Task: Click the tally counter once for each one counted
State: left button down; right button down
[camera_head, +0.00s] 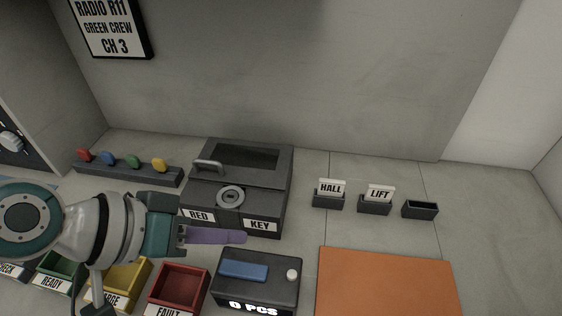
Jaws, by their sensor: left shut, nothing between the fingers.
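A tally counter (256,279) stands at the front centre. It is a dark box with a blue bar (243,270) on top, a small white knob (292,274) at its right, and a front display reading "0 PCS". My left gripper (243,237) comes in from the left with its purple fingers shut and empty. In the picture its fingertips lie just above the counter's back edge, in front of the dark box; I cannot tell their exact height. My right gripper is not in view.
A dark lidded box (236,190) labelled RED and KEY stands behind the counter. Red (178,275), yellow and green bins are at front left. HALL (329,192) and LIFT (377,198) card holders and an orange mat (388,281) are right. A sign reads "RADIO R11 GREEN CREW CH 3".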

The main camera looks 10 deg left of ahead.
aim_at(237, 274)
pick_arm(q)
jog(key=shift+w+a+f, duration=0.15)
jog(key=shift+w+f, duration=0.1)
jog(key=shift+f, duration=0.15)
notch_tip(237, 274, down, 9)
jog(key=b, duration=0.8)
jog(key=shift+r, duration=0.2)
jog(key=shift+f+b, duration=0.1)
jog(key=shift+b, duration=0.25)
dwell(1.3)
jog(key=shift+f, duration=0.35)
jog(key=shift+f+b, duration=0.5)
jog(key=shift+b, duration=0.25)
dwell(0.6)
jog(key=shift+r+p, duration=0.95)
